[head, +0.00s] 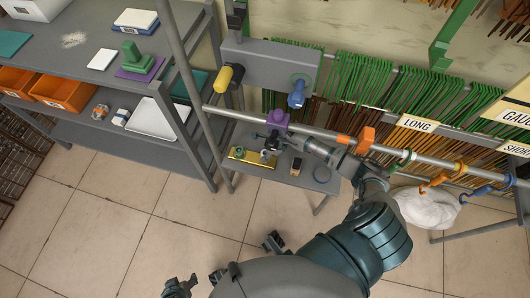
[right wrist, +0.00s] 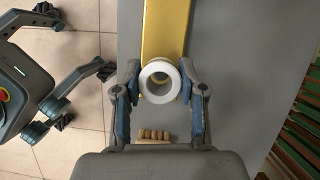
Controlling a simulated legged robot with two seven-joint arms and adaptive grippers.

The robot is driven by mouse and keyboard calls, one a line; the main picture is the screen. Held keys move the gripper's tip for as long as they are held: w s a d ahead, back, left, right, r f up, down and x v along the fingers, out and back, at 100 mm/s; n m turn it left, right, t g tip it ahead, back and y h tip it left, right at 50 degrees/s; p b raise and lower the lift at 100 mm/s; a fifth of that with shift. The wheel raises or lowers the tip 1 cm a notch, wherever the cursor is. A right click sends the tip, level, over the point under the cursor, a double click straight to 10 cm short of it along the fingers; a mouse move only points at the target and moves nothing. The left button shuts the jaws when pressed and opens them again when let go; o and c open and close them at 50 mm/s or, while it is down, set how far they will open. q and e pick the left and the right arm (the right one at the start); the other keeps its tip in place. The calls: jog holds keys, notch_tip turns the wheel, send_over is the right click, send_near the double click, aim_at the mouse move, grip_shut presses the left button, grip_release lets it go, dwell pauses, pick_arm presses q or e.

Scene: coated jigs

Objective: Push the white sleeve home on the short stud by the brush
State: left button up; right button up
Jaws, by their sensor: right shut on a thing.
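The white sleeve (right wrist: 160,98) is a short ring, seen end-on in the right wrist view. My right gripper (right wrist: 160,86) is shut on it, one blue-padded finger on each side; the gripper also shows in the head view (head: 268,149). The sleeve is over the near end of a yellow plate (right wrist: 165,30), which lies on the small grey table (head: 318,184). The short stud cannot be made out; how far the sleeve sits on it cannot be told. The brush (right wrist: 154,136) lies close by; it also shows in the head view (head: 296,166).
A green piece (head: 239,153) stands at the plate's left end. A steel rail (head: 330,135) with coloured hooks crosses over the table. A grey shelf unit (head: 190,165) stands left, and a white sack (head: 428,208) right. Table surface right of the brush is mostly clear.

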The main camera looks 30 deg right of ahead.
jog(key=shift+f+b, duration=1.05)
jog(key=shift+f, duration=0.6)
jog(key=o, duration=1.2)
jog(key=shift+r, duration=0.2)
